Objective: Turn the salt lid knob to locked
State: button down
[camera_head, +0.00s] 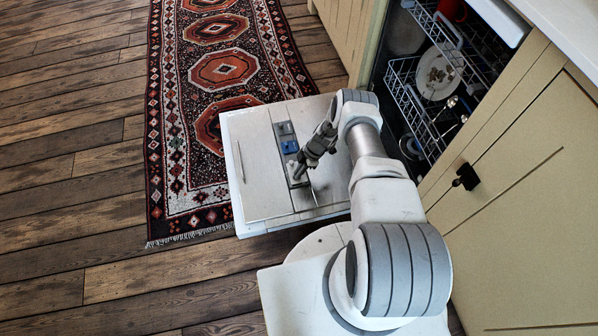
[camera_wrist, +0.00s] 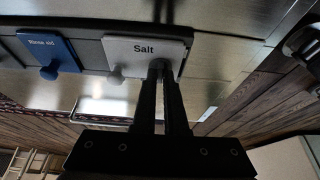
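The salt lid (camera_wrist: 128,47) is a pale grey plate marked "Salt", set in the dark strip on the open dishwasher door. A small grey knob (camera_wrist: 117,76) shows at its lower edge, left of my fingers, in the wrist view. My gripper (camera_wrist: 158,66) has its two dark fingers close together, tips at the lid's lower edge, right of that knob. The fingertips hide that part of the lid, and I cannot tell whether anything is between them. In the head view my gripper (camera_head: 296,176) is over the lid end of the strip, and the lid is mostly covered.
A blue rinse aid lid (camera_wrist: 45,48) with its own knob sits left of the salt lid. The dishwasher door (camera_head: 250,160) lies open and flat. Dish racks (camera_head: 420,100) with a plate stand behind it at right. A patterned rug (camera_head: 222,70) and wooden floor surround it.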

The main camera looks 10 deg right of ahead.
jog(key=shift+m, duration=0.4)
jog(key=m+t, duration=0.1)
jog(key=m, duration=0.2)
jog(key=shift+s+a+m+t+p, duration=0.1)
jog(key=shift+s+m+t+p, duration=0.1)
jog(key=shift+m+t+p, duration=0.2)
jog(key=m+t+h, duration=0.1)
jog(key=m, duration=0.3)
jog(key=shift+s+a, duration=0.1)
jog(key=shift+s, duration=0.05)
jog(key=m, duration=0.2)
jog(key=m+t+h, duration=0.1)
jog(key=m, duration=0.1)
jog(key=shift+s+a+m+h, duration=0.1)
jog(key=shift+a+m+h, duration=0.1)
jog(key=shift+m+h, duration=0.15)
jog(key=shift+a+m+t+h, duration=0.15)
jog(key=shift+m+h, duration=0.3)
jog(key=shift+m, duration=0.75)
jog(key=shift+m+t+h, duration=0.15)
jog(key=shift+m+h, duration=0.25)
jog(key=shift+m, duration=0.75)
jog(key=c, duration=1)
grip_release()
jog(key=shift+o, duration=0.2)
